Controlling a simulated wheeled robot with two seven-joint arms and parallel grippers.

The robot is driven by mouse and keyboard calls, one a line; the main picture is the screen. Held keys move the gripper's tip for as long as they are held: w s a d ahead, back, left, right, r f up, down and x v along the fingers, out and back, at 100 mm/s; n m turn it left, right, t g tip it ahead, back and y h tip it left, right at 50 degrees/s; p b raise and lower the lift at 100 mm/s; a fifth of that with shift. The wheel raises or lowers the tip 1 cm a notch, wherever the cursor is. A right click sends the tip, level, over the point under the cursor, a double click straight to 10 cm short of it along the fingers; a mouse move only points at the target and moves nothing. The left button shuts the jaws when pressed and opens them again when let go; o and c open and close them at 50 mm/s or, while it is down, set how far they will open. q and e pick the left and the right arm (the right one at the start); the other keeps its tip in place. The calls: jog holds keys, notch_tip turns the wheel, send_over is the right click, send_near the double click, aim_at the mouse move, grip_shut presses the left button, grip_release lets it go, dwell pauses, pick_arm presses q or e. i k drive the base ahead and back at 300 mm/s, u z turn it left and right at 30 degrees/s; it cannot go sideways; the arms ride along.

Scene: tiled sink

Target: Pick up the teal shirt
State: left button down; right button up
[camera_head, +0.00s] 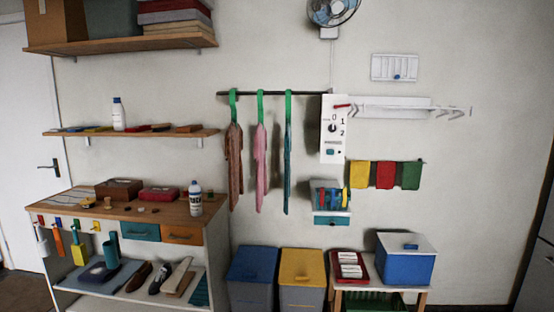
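The teal shirt (287,170) hangs edge-on from a green hanger (288,103) on the dark wall rail (272,93). It is the rightmost of three hanging garments and looks narrow from here. A pink garment (260,168) hangs to its left, with a small gap between them. A brown garment (233,168) hangs further left. Neither of my grippers is in view.
A white control panel (333,148) is on the wall just right of the teal shirt. A small wall holder (331,198) is lower right. A workbench (130,208) stands left; blue (252,265) and yellow (301,264) bins stand below the garments.

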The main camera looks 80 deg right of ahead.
aim_at(287, 142)
jog(key=z, duration=0.35)
jog(key=i, duration=1.6)
jog(key=z, duration=1.45)
jog(key=i, duration=0.9)
jog(key=z, duration=1)
